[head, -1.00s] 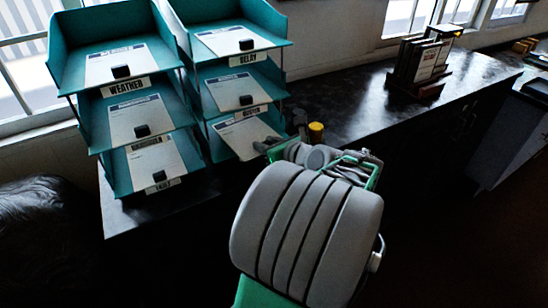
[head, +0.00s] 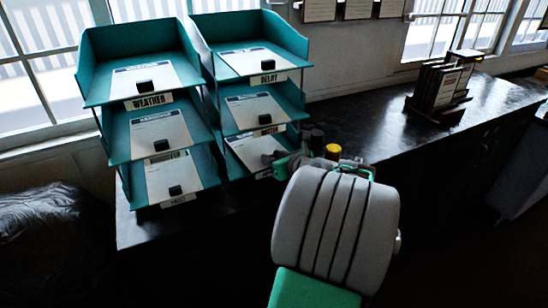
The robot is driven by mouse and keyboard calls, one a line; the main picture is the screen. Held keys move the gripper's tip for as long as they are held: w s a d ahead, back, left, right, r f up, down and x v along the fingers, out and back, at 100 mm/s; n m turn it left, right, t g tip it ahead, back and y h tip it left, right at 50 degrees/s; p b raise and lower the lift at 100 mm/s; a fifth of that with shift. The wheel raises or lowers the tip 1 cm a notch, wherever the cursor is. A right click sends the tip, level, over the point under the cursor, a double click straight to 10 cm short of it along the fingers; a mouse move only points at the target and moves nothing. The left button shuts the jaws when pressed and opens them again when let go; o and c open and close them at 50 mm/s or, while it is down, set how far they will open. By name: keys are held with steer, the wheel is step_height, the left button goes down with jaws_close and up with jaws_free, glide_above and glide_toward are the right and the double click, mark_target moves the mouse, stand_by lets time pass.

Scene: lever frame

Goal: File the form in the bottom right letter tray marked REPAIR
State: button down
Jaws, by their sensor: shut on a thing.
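Two stacks of teal letter trays stand side by side on a dark counter, three trays in each. My own arm and wrist hide much of the jaws. The bottom right tray's front label (head: 264,173) is mostly covered, so I cannot read it. The tray above it (head: 212,108) and the top right tray marked DELAY (head: 292,66) each hold a sheet with a black block.
The left stack's top tray, marked WEATHER (head: 92,90), stands close beside the right stack. A dark rack of books (head: 440,90) is farther right on the counter (head: 370,125). Bare counter lies between. A black padded seat (head: 55,235) is at lower left.

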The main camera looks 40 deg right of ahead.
steer(key=shift+f, duration=0.5)
steer(key=c, duration=1)
jaws_free()
